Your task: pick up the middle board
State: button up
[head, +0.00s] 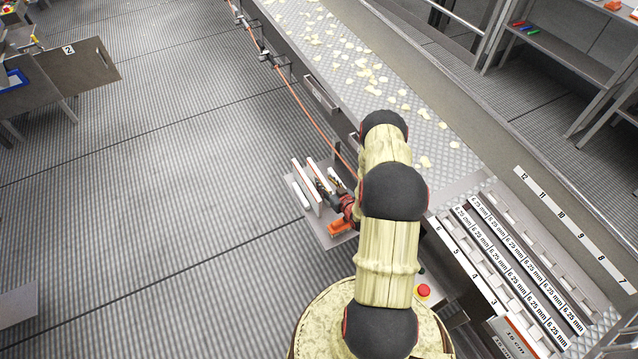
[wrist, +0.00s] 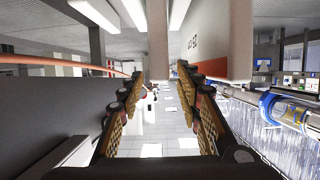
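Several thin white boards stand on edge in a small rack (head: 328,238) beside the conveyor in the head view. One is at the left (head: 301,195), another long one stands beside it (head: 306,184), and part of one shows at the right (head: 338,181). My gripper (head: 325,187) is among them, and my wrist partly hides them. In the wrist view my gripper (wrist: 162,72) has its two fingers apart. A pale upright edge (wrist: 157,40), perhaps the middle board, lines up with the gap between the fingertips. I see no clear contact. Another pale upright (wrist: 241,40) stands to the right.
The conveyor (head: 345,70) with scattered pale pieces runs behind the rack. An orange hose (head: 290,88) runs along its near side. An orange object (head: 340,227) lies at the rack's front. Numbered, labelled slots (head: 510,260) are at the right. Open floor (head: 150,200) lies left.

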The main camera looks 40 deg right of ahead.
aim_at(319, 175)
jog(key=b+x, duration=0.1)
jog(key=x, duration=0.4)
jog(key=shift+w+f+b, duration=0.25)
jog(key=shift+w+b, duration=0.1)
jog(key=shift+w+d+f, duration=0.1)
jog(key=shift+w+f, duration=0.1)
jog(key=shift+w, duration=0.05)
jog(key=shift+r, duration=0.1)
jog(key=shift+c, duration=0.9)
grip_shut()
jog(key=shift+w+r, duration=0.1)
jog(key=shift+r, duration=0.05)
